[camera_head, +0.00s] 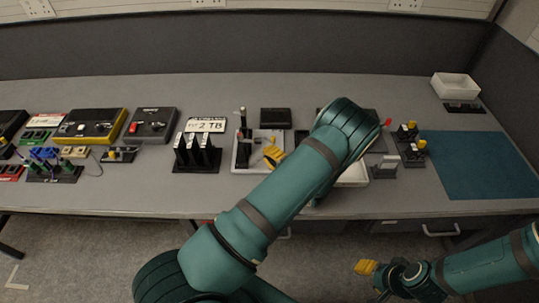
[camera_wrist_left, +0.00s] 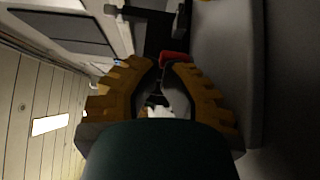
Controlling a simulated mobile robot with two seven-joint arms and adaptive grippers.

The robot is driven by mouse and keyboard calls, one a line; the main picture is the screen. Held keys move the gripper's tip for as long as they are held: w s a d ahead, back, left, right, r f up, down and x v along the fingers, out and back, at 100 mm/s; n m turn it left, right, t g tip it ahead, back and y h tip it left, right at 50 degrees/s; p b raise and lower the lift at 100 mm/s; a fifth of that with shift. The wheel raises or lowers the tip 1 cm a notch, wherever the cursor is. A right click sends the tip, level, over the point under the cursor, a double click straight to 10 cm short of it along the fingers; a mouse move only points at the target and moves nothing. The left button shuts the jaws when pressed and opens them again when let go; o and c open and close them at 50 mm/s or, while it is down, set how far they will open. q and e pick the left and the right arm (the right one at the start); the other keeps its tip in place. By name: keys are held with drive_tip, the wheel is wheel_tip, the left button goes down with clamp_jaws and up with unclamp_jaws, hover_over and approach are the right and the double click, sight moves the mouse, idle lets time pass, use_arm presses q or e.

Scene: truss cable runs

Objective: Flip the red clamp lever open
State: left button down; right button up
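In the wrist view a small red piece, which looks like the red clamp lever (camera_wrist_left: 174,57), lies just beyond my fingertips, next to a dark bracket. My left gripper (camera_wrist_left: 162,67) has its yellow-backed fingers drawn together at the tips; whether they touch the red piece is unclear. In the head view my left gripper (camera_head: 272,154) shows as yellow fingers over a light grey tray fixture (camera_head: 240,165) with a dark upright post (camera_head: 244,128). My left arm hides its wrist, and I cannot make out the lever there. My right gripper (camera_head: 366,268) is low in front of the table.
A black rack of upright slots (camera_head: 196,154) stands left of the tray. A black box (camera_head: 276,118) lies behind it. A grey bracket (camera_head: 384,168) and yellow-topped blocks (camera_head: 408,132) stand to the right. A teal mat (camera_head: 480,165) is bare. A white bin (camera_head: 456,86) is at the back right.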

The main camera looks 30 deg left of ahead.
use_arm(q)
drive_tip(key=shift+w+a+n+g, duration=0.1)
drive_tip(key=shift+w+n+g, duration=0.15)
drive_tip(key=shift+n+g, duration=0.65)
drive_tip(key=shift+w+a+n+g+y+b, duration=0.15)
drive_tip(key=shift+n+g+y+b, duration=0.2)
drive_tip(key=shift+g, duration=0.65)
drive_tip(key=shift+w+a, duration=0.3)
drive_tip(key=shift+a, duration=0.1)
drive_tip(key=shift+w+a, duration=0.2)
drive_tip(key=shift+a, duration=0.1)
drive_tip(key=shift+r, duration=0.1)
wheel_tip(320, 180, up, 10)
drive_tip(key=shift+f, duration=0.1)
drive_tip(key=shift+s, duration=0.1)
